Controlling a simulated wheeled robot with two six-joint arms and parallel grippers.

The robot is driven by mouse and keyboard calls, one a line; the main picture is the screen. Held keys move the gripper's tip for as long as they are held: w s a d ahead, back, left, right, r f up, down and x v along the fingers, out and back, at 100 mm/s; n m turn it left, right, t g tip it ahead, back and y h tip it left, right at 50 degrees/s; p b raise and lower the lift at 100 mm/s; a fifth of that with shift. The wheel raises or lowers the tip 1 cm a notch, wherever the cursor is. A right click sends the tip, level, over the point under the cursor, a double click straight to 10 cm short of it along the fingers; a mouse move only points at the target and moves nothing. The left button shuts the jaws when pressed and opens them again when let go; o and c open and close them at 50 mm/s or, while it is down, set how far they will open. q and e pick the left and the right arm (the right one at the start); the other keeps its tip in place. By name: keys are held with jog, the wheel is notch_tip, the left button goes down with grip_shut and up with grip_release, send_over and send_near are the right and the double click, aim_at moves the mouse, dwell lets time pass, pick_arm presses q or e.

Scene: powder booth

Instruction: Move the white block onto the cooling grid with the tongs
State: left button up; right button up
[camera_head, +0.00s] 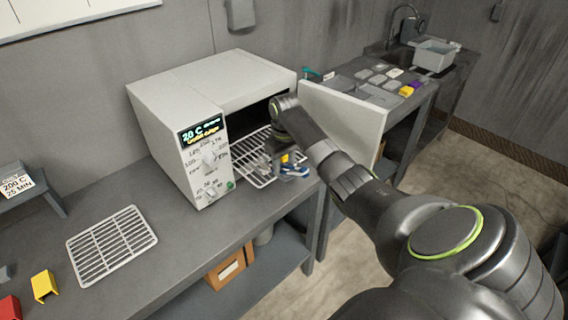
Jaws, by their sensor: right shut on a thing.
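My right gripper (275,150) reaches down over the front of the wire rack (250,160) at the oven mouth. It is shut on what appear to be the grey tongs (262,165), which are small and hard to make out. A small cluster of blue (296,170) and yellow (284,158) pieces shows right beside the gripper at the rack's front; whether the white block is among them I cannot tell. The cooling grid (110,243) lies empty on the left part of the bench. My left gripper is not in view.
The white oven (205,95) has its door (345,120) swung open to the right. A yellow piece (44,286) and a red one (10,307) stand at the bench's lower left. A far table holds a grey tub (435,55) and small coloured pieces.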

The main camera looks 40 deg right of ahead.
jog(key=c, duration=0.5)
jog(key=shift+c, duration=0.2)
jog(key=shift+r, duration=0.15)
notch_tip(320, 180, up, 9)
jog(key=p, duration=0.1)
dwell(1.0)
dwell(0.3)
